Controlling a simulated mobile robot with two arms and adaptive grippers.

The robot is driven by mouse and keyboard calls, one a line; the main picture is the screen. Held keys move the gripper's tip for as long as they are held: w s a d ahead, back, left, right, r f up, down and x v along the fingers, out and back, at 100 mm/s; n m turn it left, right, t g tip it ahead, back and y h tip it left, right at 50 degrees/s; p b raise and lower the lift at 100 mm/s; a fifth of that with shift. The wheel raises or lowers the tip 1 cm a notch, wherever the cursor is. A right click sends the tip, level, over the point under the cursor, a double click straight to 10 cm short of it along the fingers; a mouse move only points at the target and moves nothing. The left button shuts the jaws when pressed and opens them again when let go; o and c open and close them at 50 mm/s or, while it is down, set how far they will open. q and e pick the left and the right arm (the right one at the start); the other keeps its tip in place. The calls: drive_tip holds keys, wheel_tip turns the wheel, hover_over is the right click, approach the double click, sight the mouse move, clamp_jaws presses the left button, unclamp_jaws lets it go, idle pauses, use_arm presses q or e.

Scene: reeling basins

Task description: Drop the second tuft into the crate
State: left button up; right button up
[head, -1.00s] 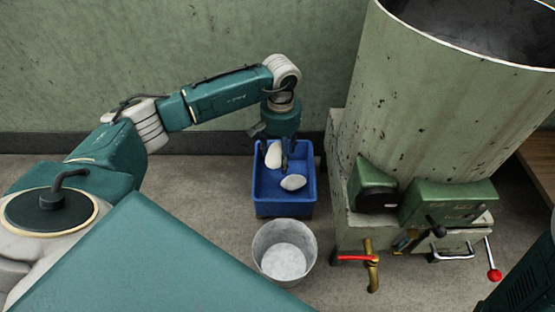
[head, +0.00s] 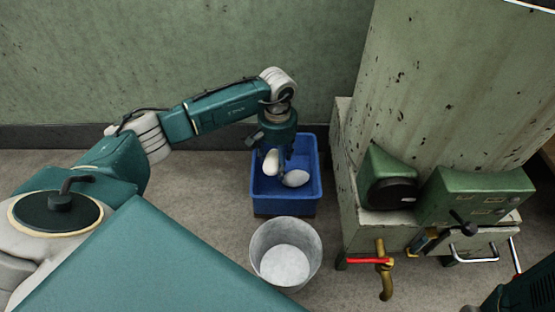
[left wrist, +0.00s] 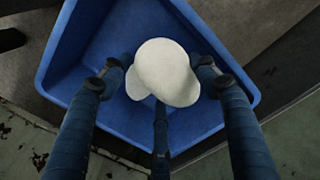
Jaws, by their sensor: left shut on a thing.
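The blue crate (head: 260,205) stands on the floor near the back wall. My left gripper (head: 277,163) points down over it, shut on a white, rounded tuft (head: 270,161). In the left wrist view the held tuft (left wrist: 168,68) sits between the fingers, above the crate's blue floor (left wrist: 98,50). Another white tuft (head: 297,178) lies inside the crate. It shows in the left wrist view only as a pale edge (left wrist: 128,152) below the held one. Whether the two tufts touch is unclear. My right gripper is out of view.
A grey metal bucket (head: 286,235) with pale contents stands just in front of the crate. To the right is a worn green basin unit (head: 430,110) with a red-handled brass tap (head: 383,262) and control boxes. Floor left of the crate is clear.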

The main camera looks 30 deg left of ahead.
use_arm(q)
drive_tip(key=shift+f, duration=0.35)
drive_tip(key=o, duration=1.3)
drive_tip(key=shift+c, duration=0.2)
wheel_tip(320, 180, up, 12)
